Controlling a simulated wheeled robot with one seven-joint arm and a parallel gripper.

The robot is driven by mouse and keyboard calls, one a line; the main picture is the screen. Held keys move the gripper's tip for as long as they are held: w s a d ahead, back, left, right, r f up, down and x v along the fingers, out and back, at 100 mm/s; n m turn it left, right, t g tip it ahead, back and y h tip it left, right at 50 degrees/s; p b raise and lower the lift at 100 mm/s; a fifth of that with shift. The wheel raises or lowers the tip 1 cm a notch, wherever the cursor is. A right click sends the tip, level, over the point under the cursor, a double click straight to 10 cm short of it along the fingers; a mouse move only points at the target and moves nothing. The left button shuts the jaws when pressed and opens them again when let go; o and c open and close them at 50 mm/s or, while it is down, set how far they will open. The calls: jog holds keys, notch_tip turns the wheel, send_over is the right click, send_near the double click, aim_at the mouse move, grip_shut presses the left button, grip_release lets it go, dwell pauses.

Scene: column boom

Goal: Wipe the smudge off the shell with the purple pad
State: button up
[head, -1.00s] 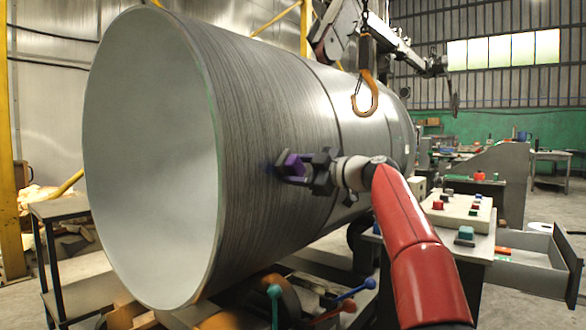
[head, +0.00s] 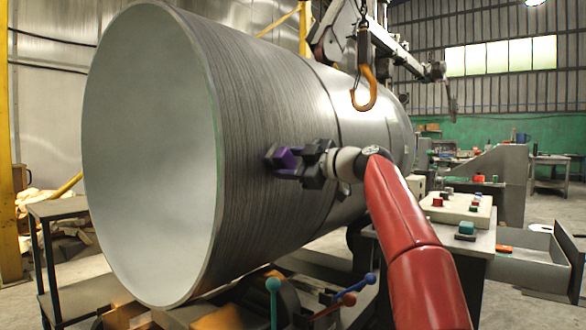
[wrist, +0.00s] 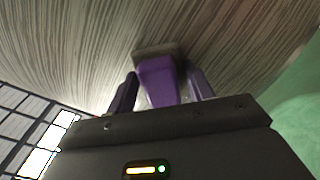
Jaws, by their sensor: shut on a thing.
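The shell (head: 268,90) is a large grey metal cylinder with fine streaks, lying on its side with its pale round end towards me. My gripper (head: 288,160) is at the side of the shell, shut on the purple pad (head: 284,158). In the wrist view the purple pad (wrist: 157,82) stands between my two fingers, its dark grey face (wrist: 158,52) against or very close to the shell (wrist: 90,45). I cannot make out a distinct smudge on the streaked surface; the pad and gripper cover part of it.
A yellow hook (head: 366,88) hangs above the shell, right of centre. A control box (head: 455,208) with coloured buttons stands right of my arm, with an open grey drawer (head: 530,262) beyond. Levers with coloured knobs (head: 272,285) stand below the shell. A side table (head: 60,208) is at left.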

jog(key=shift+s+a+f+b, duration=0.1)
jog(key=shift+s+a+b, duration=0.7)
jog(key=shift+s+b, duration=0.15)
jog(key=shift+s+a+b, duration=0.8)
jog(key=shift+s+b, duration=0.05)
jog(key=shift+s, duration=0.2)
jog(key=shift+s+a+b, duration=0.65)
jog(key=shift+s+a, duration=0.05)
jog(key=shift+s, duration=0.25)
jog(key=b, duration=0.3)
send_near(256, 163)
jog(key=shift+w+a, duration=0.1)
jog(key=shift+f, duration=0.1)
jog(key=shift+b+v, duration=0.65)
jog(key=shift+v, duration=0.85)
